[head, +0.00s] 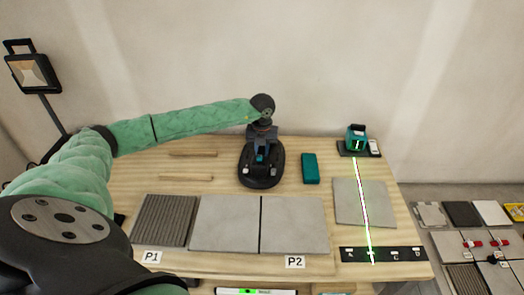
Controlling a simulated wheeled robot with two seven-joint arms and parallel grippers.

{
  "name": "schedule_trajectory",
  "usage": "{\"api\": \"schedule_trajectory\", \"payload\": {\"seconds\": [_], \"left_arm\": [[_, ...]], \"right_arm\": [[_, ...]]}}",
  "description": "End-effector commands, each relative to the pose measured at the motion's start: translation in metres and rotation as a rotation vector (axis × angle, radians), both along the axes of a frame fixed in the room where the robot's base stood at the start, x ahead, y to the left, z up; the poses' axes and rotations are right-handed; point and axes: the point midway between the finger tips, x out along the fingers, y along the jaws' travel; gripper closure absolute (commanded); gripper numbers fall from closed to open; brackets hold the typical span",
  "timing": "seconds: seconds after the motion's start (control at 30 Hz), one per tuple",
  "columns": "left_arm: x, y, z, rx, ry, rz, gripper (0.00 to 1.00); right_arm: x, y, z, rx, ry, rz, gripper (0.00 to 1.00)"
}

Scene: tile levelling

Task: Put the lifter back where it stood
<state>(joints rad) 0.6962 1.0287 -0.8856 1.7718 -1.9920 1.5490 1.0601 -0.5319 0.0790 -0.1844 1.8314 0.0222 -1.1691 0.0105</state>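The lifter (262,180) is a black oval-based tool with teal and grey parts on top. It is at the back middle of the wooden table, and I cannot tell whether its base touches the wood. My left gripper (261,145) is right above it, pointing down at its top. The fingers overlap the lifter's upper part, so whether they are shut on it is unclear. My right gripper is not in view.
A teal block (310,168) lies just right of the lifter. Two wooden strips (190,154) lie to the left. Grey tiles (225,222) and a ribbed panel (164,220) are in front. A teal laser device (356,138) casts a green line over another tile (348,203).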

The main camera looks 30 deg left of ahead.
Motion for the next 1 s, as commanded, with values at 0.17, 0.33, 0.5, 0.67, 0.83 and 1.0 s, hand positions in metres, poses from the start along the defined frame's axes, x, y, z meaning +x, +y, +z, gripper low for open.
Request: {"api": "schedule_trajectory", "payload": {"seconds": [0.17, 0.33, 0.5, 0.67, 0.83, 1.0], "left_arm": [[0.0006, 0.0001, 0.0011, 0.000, -0.002, 0.000, 1.00], [0.0007, 0.0000, -0.0003, 0.000, -0.002, 0.000, 1.00], [0.0007, 0.0000, -0.0018, 0.000, -0.002, 0.000, 1.00], [0.0007, 0.0000, -0.0031, 0.000, -0.002, 0.000, 1.00], [0.0006, 0.0001, -0.0046, 0.000, -0.002, 0.000, 1.00], [0.0007, 0.0000, -0.0060, 0.000, -0.002, 0.000, 1.00]], "right_arm": [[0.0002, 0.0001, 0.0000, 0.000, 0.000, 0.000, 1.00], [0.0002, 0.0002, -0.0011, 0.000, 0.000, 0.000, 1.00], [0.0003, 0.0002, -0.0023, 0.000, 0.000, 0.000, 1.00], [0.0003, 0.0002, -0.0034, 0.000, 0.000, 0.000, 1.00], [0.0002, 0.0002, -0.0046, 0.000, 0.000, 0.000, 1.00], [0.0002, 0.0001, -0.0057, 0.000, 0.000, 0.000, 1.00]]}}
